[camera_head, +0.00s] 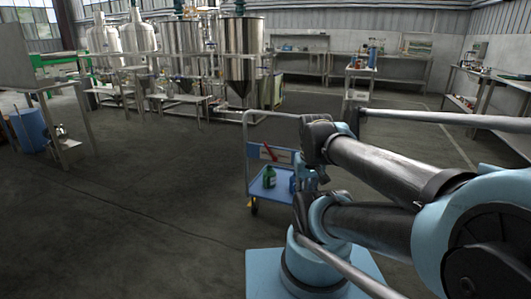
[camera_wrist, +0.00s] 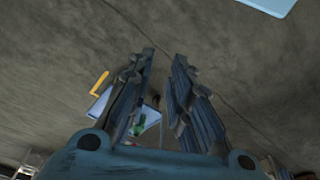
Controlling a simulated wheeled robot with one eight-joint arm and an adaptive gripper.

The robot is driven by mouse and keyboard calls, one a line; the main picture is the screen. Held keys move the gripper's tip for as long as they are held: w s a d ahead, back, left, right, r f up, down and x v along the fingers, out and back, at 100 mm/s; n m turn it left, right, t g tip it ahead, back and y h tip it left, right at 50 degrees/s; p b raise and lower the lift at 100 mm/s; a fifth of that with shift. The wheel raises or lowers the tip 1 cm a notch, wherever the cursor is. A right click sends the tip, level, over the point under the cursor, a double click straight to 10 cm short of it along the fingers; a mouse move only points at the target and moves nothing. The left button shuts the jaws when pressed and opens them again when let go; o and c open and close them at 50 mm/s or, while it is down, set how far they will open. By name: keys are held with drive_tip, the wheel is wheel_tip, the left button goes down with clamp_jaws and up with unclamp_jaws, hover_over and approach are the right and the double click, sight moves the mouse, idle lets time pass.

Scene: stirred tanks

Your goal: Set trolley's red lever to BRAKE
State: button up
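The blue trolley (camera_head: 256,183) stands on the floor near the middle of the head view, partly hidden behind my arm. Its red lever (camera_head: 268,150) is tilted, upper end to the left, in front of a pale label plate (camera_head: 284,156). The lettering is too small to read, so the lever's setting cannot be told. A green bottle (camera_head: 269,177) stands on the trolley's lower deck. In the wrist view my gripper (camera_wrist: 163,60) is open and empty, with a green bottle (camera_wrist: 138,129) seen beyond its fingers. The lever is not clearly visible there.
Another bench (camera_head: 62,120) is at the far left. Benches line the back and right. The floor (camera_head: 130,220) left of the trolley is clear.

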drive_tip(key=shift+w+d+r, duration=0.1)
drive_tip(key=shift+w+r, duration=0.05)
drive_tip(key=shift+r, duration=0.05)
clamp_jaws()
drive_tip(key=w+r+n+t+h, duration=0.2)
drive_tip(key=w+r+n+h, duration=0.15)
drive_tip(key=w, duration=1.65)
drive_tip(key=w+r+n+t+h, duration=0.3)
drive_tip(key=w+n+h, duration=0.1)
drive_tip(key=w, duration=1.7)
drive_tip(key=w+a+f+n+t+h, duration=0.1)
drive_tip(key=w+a+f+n+t, duration=0.1)
drive_tip(key=w+a+f, duration=0.4)
drive_tip(key=w+a+f+n+t+h, duration=0.1)
drive_tip(key=w+a+f+n+t, duration=0.15)
drive_tip(key=w, duration=0.55)
drive_tip(key=w+a+f+n+t, duration=0.2)
drive_tip(key=a+f, duration=0.4)
drive_tip(key=f, duration=0.1)
drive_tip(key=w+a+f+n+t, duration=0.2)
drive_tip(key=a+f, duration=0.4)
drive_tip(key=f, duration=0.1)
drive_tip(key=shift+w+a+n+y, duration=0.25)
drive_tip(key=shift+w+n+y, duration=0.05)
drive_tip(key=shift+y, duration=0.05)
